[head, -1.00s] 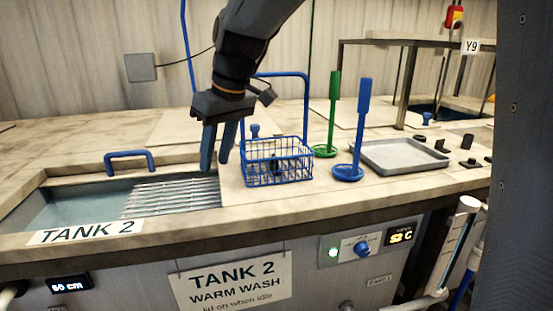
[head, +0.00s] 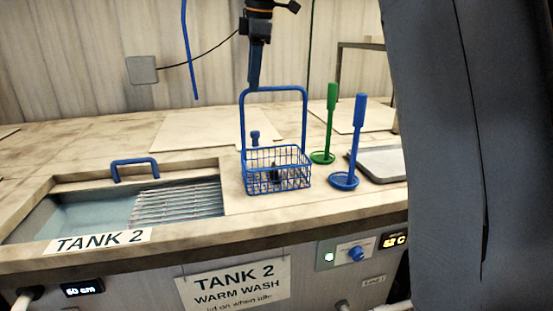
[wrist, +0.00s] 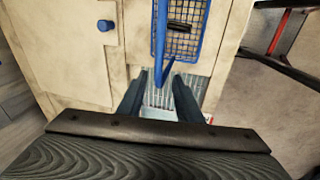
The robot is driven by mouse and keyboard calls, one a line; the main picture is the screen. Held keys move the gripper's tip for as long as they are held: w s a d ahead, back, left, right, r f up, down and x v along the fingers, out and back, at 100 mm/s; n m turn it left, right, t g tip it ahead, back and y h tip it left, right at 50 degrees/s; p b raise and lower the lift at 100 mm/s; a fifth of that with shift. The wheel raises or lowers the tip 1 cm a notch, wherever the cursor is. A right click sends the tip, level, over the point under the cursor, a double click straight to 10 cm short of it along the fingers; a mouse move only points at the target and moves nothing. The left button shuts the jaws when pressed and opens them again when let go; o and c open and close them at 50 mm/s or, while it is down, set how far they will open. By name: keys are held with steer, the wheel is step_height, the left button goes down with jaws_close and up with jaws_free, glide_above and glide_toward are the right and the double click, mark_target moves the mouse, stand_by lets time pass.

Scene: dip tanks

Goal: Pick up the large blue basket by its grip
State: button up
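The large blue basket (head: 262,181) is a wire basket with a tall arched grip (head: 276,89). It stands upright on the bench right of the tank and holds a small dark object (head: 275,176). My gripper (head: 254,84) points down at the left part of the grip's top bar, its fingers seen edge-on. In the wrist view, the fingers of my gripper (wrist: 158,76) are apart. The blue grip (wrist: 161,45) shows between or just beyond the fingertips; exact depth is unclear. The basket (wrist: 198,45) is partly visible there.
A grey tray (head: 377,164) is partly hidden by my body.

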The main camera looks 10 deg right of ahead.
steer(key=shift+n+h, duration=0.4)
steer(key=shift+h, duration=0.1)
steer(key=d, duration=0.2)
steer(key=d+f+p, duration=0.1)
steer(key=w+d+f, duration=0.1)
steer(key=d, duration=0.1)
steer(key=shift+d+f+p, duration=0.1)
steer(key=shift+d+p, duration=0.2)
steer(key=shift+d+p+x, duration=0.15)
steer(key=shift+p+x, duration=0.7)
steer(key=shift+x, duration=0.6)
steer(key=shift+d+p+x, duration=0.1)
steer(key=shift+p+x, duration=0.75)
steer(key=shift+x, duration=0.55)
steer(key=shift+s, duration=0.1)
steer(key=shift+c, duration=0.3)
jaws_close()
